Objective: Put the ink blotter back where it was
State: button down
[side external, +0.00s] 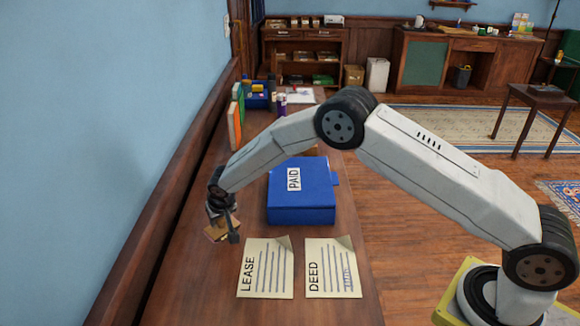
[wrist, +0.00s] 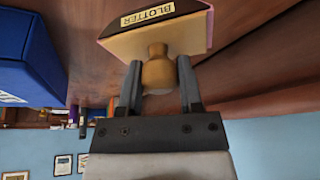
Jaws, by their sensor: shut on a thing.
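The ink blotter (wrist: 162,30) is a wooden rocker block with a round knob and a label reading BLOTTER. My gripper (wrist: 158,88) is shut on its knob in the wrist view. In the side view my gripper (side external: 222,212) holds the blotter (side external: 217,231) over the left part of the wooden table (side external: 190,270), left of the blue PAID box. The gap between blotter and tabletop is hard to judge. The LEASE sheet (side external: 266,268) and the DEED sheet (side external: 332,268) lie flat to the right and nearer the camera.
The blue PAID box (side external: 302,200) stands on the table right of my gripper; it also shows in the wrist view (wrist: 30,55). Upright books (side external: 236,118), bottles and a blue tray (side external: 257,97) stand farther back. A wall runs along the left. The table's near left is clear.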

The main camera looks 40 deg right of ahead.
aim_at(220, 227)
jog(key=shift+w+f, duration=0.1)
jog(key=shift+w+f, duration=0.1)
jog(key=shift+f, duration=1.6)
jog(key=shift+f, duration=0.15)
jog(key=shift+c, duration=1.3)
grip_release()
jog(key=shift+a+r, duration=0.1)
jog(key=shift+r, duration=0.6)
jog(key=v, duration=1)
jog(key=shift+s+r, duration=0.3)
jog(key=shift+r, duration=0.05)
